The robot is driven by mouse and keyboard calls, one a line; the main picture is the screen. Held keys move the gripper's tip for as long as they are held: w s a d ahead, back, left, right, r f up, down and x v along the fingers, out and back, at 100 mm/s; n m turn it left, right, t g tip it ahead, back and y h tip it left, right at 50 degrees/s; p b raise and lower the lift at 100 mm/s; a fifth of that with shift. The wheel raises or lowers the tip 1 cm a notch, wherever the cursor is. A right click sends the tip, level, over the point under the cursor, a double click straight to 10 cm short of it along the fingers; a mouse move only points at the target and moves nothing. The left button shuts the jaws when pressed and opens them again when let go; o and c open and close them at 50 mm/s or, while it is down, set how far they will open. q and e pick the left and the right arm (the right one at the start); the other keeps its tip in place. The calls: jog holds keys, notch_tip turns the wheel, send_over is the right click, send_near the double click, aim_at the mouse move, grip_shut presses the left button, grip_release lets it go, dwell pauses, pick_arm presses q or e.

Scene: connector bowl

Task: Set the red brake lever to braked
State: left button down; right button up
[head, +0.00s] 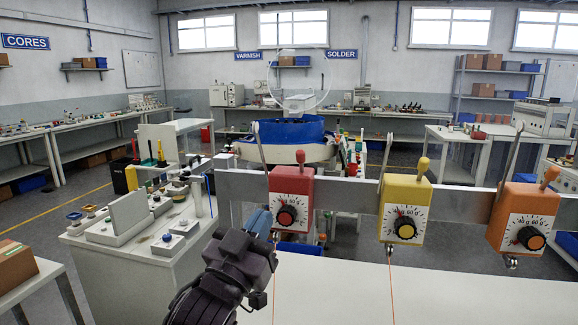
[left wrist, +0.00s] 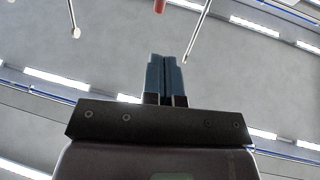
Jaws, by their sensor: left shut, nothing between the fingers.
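The red brake lever (head: 300,157) stands on top of the red box (head: 291,181), looking close to upright with its round knob up. My right gripper is not in view.
A yellow box (head: 405,196) with a yellow lever and an orange box (head: 519,215) with an orange lever tilted right hang along the rail (head: 345,200). Thin metal arms rise behind the boxes, and thin wires run down below. A white table (head: 450,295) lies below, mostly clear.

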aim_at(299, 159)
pick_arm(q)
jog(key=shift+d, duration=0.1)
jog(key=x, duration=1.4)
jog(key=shift+r+p, duration=0.1)
jog(key=shift+p, duration=0.25)
jog(key=shift+r, duration=0.1)
